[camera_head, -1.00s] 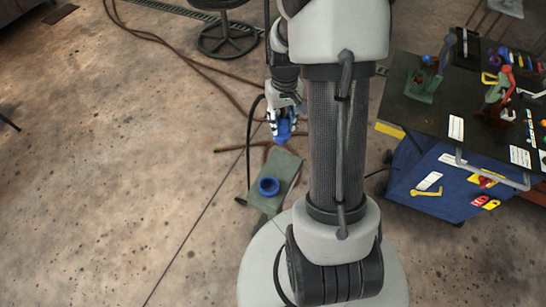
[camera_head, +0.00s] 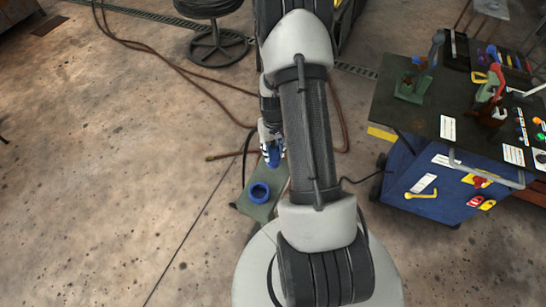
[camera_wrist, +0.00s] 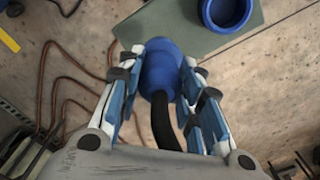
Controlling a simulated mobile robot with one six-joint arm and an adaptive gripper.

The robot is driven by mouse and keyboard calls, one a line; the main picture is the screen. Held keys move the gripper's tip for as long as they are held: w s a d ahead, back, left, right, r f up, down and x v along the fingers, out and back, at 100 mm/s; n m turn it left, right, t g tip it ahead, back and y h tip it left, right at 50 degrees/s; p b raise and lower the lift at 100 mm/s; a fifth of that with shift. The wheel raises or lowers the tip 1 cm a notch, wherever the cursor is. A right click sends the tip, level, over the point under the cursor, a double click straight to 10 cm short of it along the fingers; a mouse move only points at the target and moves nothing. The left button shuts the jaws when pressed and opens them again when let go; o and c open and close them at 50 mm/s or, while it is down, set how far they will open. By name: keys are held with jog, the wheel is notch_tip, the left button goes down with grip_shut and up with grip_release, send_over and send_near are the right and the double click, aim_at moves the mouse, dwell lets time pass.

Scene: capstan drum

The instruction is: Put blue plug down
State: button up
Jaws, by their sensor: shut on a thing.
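The blue plug (camera_wrist: 160,72) is between the fingers of my gripper (camera_wrist: 162,85), which is shut on it, in the wrist view. A black cable or hose trails from the plug back toward my wrist. In the head view my gripper (camera_head: 271,145) hangs above the floor, with the blue plug (camera_head: 273,157) at its lower end. A blue ring-shaped socket (camera_head: 258,193) sits on a grey-green plate (camera_head: 270,210), below and in front of the plug. The socket (camera_wrist: 228,12) also shows at the top of the wrist view, apart from the plug.
A dark-topped workbench (camera_head: 415,115) with tools and a blue cabinet (camera_head: 420,185) stands to the right. A round stool (camera_head: 217,45) stands at the back. Brown hoses (camera_head: 180,65) lie on the floor. The floor at left is clear.

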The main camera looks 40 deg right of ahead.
aim_at(273, 156)
jog(key=shift+f+b, duration=0.45)
jog(key=shift+f, duration=1.55)
jog(key=shift+f, duration=0.2)
jog(key=o, duration=1.2)
jog(key=shift+r, duration=0.1)
